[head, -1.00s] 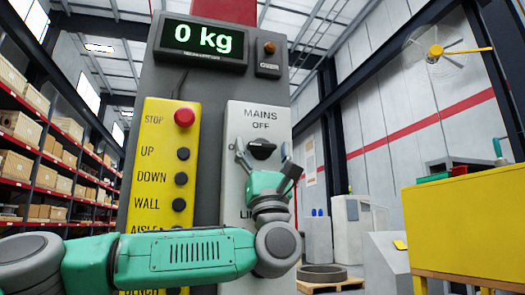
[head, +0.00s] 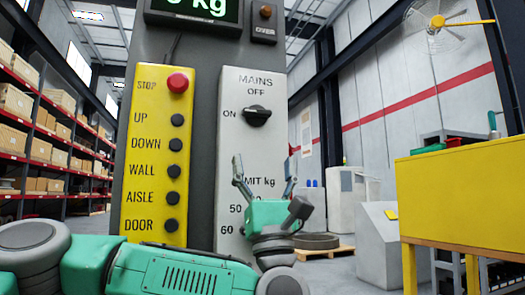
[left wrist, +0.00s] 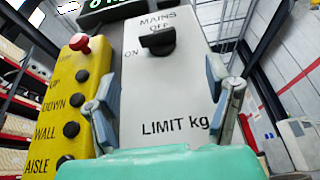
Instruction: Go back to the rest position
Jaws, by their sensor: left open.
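My left gripper (head: 264,178) is open and empty, in front of the lower part of the white mains panel (head: 232,110). Its two fingers also show spread apart in the left wrist view (left wrist: 165,108). The black mains knob (head: 257,116) is above the fingertips and apart from them. Its handle lies sideways, toward the ON mark. The knob also shows near the top of the left wrist view (left wrist: 158,41). The gripper hides part of the LIMIT kg label. My right gripper is not in view.
A yellow button panel (head: 148,190) with a red stop button (head: 178,82) and several black buttons is to the left. A yellow cabinet (head: 460,200) stands at the right. Shelves with boxes (head: 40,150) line the far left. A pallet (head: 325,252) is on the floor behind.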

